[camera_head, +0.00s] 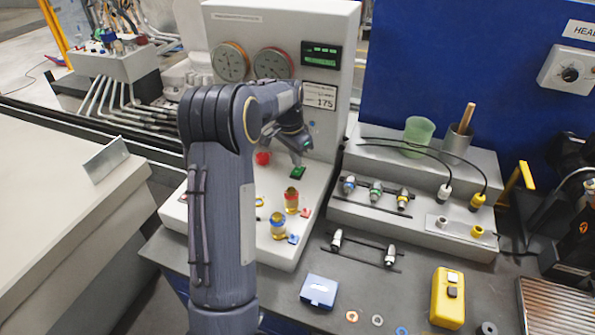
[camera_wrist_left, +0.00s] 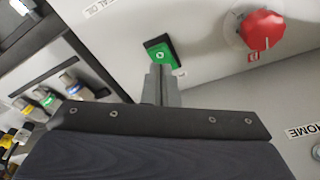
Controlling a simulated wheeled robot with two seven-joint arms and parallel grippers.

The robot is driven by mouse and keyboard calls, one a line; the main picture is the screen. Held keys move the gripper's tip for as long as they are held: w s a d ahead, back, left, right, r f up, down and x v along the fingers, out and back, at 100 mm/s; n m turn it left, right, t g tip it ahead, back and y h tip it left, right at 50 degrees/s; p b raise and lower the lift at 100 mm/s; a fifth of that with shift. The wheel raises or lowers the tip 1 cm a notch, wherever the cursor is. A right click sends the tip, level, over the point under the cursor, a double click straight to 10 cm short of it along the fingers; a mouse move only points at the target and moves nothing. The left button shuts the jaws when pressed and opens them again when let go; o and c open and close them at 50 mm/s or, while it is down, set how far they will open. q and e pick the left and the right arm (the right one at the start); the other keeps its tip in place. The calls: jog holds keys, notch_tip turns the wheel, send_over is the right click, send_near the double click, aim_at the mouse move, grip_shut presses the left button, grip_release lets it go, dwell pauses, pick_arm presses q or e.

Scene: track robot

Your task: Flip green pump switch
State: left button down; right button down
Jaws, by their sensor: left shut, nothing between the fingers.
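The green pump switch (camera_head: 298,172) sits on the white control panel, just below the fingertips of my left gripper (camera_head: 298,160). In the left wrist view the switch (camera_wrist_left: 161,55) is a green rocker in a black frame. My left gripper (camera_wrist_left: 161,72) is shut and empty there, with its tips at the lower edge of the switch. They overlap it in the picture, and I cannot tell whether they touch. My left arm hides part of the panel in the head view. My right gripper is not in view.
A red knob (camera_wrist_left: 262,29) is beside the switch; it also shows in the head view (camera_head: 263,158). A grey connector stand (camera_head: 375,215) with cables is to the right. A yellow device (camera_head: 447,298) lies on the bench.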

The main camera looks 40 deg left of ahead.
aim_at(296, 171)
pick_arm(q)
jog(key=shift+f+b, duration=0.8)
jog(key=shift+f, duration=0.4)
dwell(1.0)
jog(key=shift+r, duration=0.1)
jog(key=shift+r+p, duration=2.85)
jog(key=shift+r, duration=0.6)
jog(key=s+d+r+n+t+h, duration=0.1)
jog(key=s+d+r+n+t, duration=0.1)
jog(key=s+d+r, duration=0.55)
jog(key=s+d+f+n+t+h, duration=0.1)
jog(key=s+d, duration=0.7)
jog(key=s, duration=0.3)
jog(key=s+d+f+n+h, duration=0.1)
jog(key=s+d, duration=0.7)
jog(key=s, duration=0.2)
jog(key=shift+s+d+t, duration=0.2)
jog(key=shift+s+t, duration=0.15)
jog(key=shift+t, duration=0.05)
